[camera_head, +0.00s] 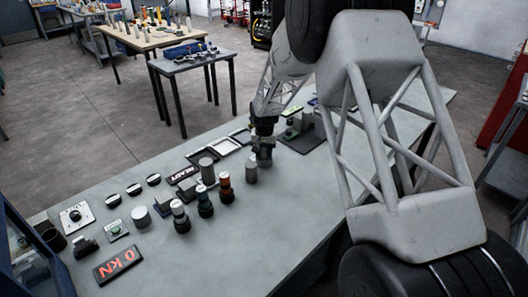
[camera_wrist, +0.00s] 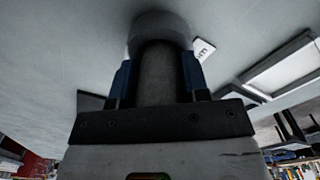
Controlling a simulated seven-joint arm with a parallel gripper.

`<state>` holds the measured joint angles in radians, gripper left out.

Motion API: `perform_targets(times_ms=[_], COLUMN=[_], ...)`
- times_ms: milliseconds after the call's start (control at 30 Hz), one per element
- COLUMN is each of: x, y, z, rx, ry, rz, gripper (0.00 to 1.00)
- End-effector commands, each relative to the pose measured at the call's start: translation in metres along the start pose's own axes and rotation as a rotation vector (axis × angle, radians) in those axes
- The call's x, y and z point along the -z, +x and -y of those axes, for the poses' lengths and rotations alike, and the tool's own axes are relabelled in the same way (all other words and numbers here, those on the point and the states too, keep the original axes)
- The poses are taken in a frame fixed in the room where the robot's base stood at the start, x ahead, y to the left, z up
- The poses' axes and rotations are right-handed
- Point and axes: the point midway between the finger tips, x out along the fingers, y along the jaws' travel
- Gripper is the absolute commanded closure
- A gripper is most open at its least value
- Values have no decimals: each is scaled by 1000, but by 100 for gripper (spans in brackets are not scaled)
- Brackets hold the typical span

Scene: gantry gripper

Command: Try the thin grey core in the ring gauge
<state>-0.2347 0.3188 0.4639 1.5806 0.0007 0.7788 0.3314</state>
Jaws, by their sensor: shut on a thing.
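My gripper (camera_head: 263,152) is low over the long grey table in the head view. A thin grey cylinder (camera_head: 251,169), which looks like the thin grey core, is upright at its fingertips. In the wrist view the blue fingers of my gripper (camera_wrist: 160,82) are shut on a dark grey round core (camera_wrist: 160,72), with a wider, lighter round part (camera_wrist: 160,27) beyond them. Whether its base touches the table I cannot tell. A pale square plate with a dark round centre (camera_head: 76,217) at the far left may be the ring gauge; its details are too small to tell.
A "0 kN" display (camera_head: 118,265) lies at the front left. Framed trays (camera_head: 225,146) lie behind.

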Motion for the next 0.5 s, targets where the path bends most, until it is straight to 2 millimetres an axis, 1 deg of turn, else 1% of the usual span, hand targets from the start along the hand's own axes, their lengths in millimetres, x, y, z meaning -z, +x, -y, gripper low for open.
perform_targets(times_ms=[333, 367, 500], x=[0, 0, 0], y=[3, 3, 3], z=[0, 0, 0], rx=[0, 0, 0], ry=[0, 0, 0], rz=[0, 0, 0], gripper=[89, 56, 35])
